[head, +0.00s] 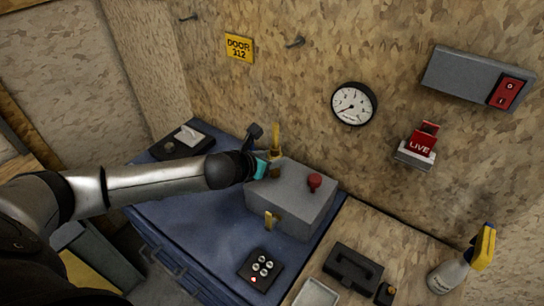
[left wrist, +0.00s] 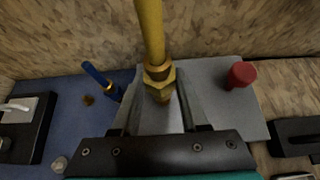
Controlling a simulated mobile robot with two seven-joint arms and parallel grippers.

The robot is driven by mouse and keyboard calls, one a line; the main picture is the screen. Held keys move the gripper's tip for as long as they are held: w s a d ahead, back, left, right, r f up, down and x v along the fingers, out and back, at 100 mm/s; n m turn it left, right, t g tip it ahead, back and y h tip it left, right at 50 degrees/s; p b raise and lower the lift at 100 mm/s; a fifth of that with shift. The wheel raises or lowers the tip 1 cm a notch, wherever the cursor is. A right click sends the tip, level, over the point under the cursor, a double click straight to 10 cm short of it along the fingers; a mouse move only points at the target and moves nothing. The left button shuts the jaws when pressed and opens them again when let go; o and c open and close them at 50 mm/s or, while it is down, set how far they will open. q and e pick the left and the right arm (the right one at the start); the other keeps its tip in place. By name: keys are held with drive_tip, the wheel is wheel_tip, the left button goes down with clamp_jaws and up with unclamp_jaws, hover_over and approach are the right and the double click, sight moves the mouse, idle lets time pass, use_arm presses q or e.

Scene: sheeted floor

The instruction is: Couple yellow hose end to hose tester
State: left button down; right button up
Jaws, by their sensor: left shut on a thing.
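The yellow hose end (left wrist: 150,30) stands roughly upright, with a brass hex fitting (left wrist: 158,73) at its lower part. It also shows in the head view (head: 276,138) at the back left of the grey hose tester box (head: 290,200). My left gripper (head: 274,169) is shut on the fitting, its two fingers on either side in the left wrist view (left wrist: 159,105). The tester has a red knob (head: 314,181) on top, also in the left wrist view (left wrist: 241,74). I cannot tell whether the fitting touches a port below it. My right gripper is out of view.
A blue hose end (left wrist: 98,78) lies left of the tester on the blue surface (head: 185,225). The wall (head: 300,80) is close behind.

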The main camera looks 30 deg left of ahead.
use_arm(q)
drive_tip(key=shift+f+b, duration=0.5)
drive_tip(key=shift+f, duration=0.3)
drive_tip(key=shift+c, duration=1.7)
unclamp_jaws()
drive_tip(key=v, duration=1.5)
drive_tip(key=shift+s, duration=0.2)
